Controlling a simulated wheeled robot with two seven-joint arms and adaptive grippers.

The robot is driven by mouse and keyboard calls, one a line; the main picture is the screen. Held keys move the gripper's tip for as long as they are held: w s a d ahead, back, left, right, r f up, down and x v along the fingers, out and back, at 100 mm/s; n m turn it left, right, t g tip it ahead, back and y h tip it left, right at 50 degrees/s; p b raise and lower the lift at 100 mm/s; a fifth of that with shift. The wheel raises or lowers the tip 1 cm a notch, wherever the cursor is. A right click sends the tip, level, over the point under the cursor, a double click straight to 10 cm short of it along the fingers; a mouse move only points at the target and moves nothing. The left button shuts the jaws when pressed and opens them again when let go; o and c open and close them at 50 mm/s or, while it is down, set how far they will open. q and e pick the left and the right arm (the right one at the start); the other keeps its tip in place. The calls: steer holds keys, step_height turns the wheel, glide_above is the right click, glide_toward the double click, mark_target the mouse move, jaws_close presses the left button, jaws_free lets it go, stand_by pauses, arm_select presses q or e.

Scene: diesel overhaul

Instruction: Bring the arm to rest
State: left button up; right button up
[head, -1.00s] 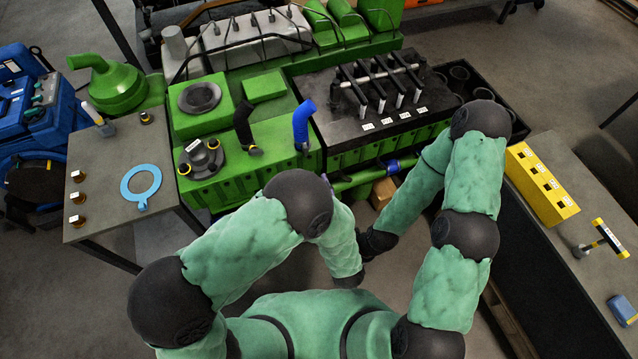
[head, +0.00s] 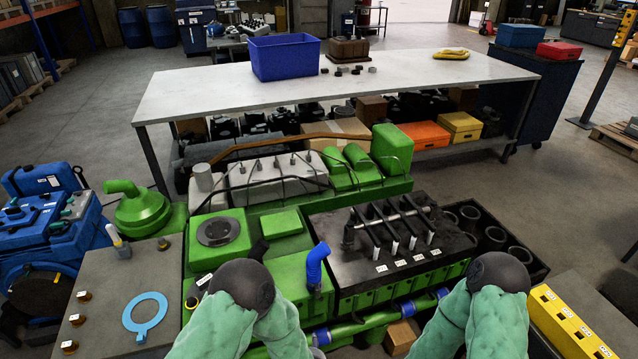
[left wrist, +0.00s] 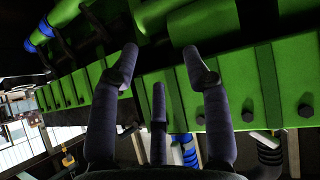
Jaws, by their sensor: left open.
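My left gripper (left wrist: 162,65) is open and empty in the left wrist view, its dark fingers spread apart. Behind the fingers is the green side of the engine (left wrist: 218,105), with bolts along it. I cannot tell how far the fingers are from it, but nothing is between them. In the head view my left arm (head: 240,315) and my right arm (head: 482,315) rise from the bottom edge, bent at dark joints, in front of the green engine (head: 285,272). My right gripper is out of sight.
A side table (head: 100,300) at left holds a light-blue ring (head: 145,318) and small parts. A bench at right carries a yellow block (head: 565,325). Black bins (head: 497,238) stand right of the engine. Behind is a long white table (head: 400,85) with a blue crate (head: 284,57).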

arm_select(q)
steer(key=s+a+f+g+h, duration=0.2)
steer(key=s+a+f+g, duration=0.1)
steer(key=s, duration=0.5)
steer(key=s+a+f+g+h, duration=0.2)
steer(key=s+a+f+g, duration=0.2)
steer(key=s+g, duration=0.2)
steer(key=shift+s+a, duration=0.3)
steer(key=shift+s, duration=0.9)
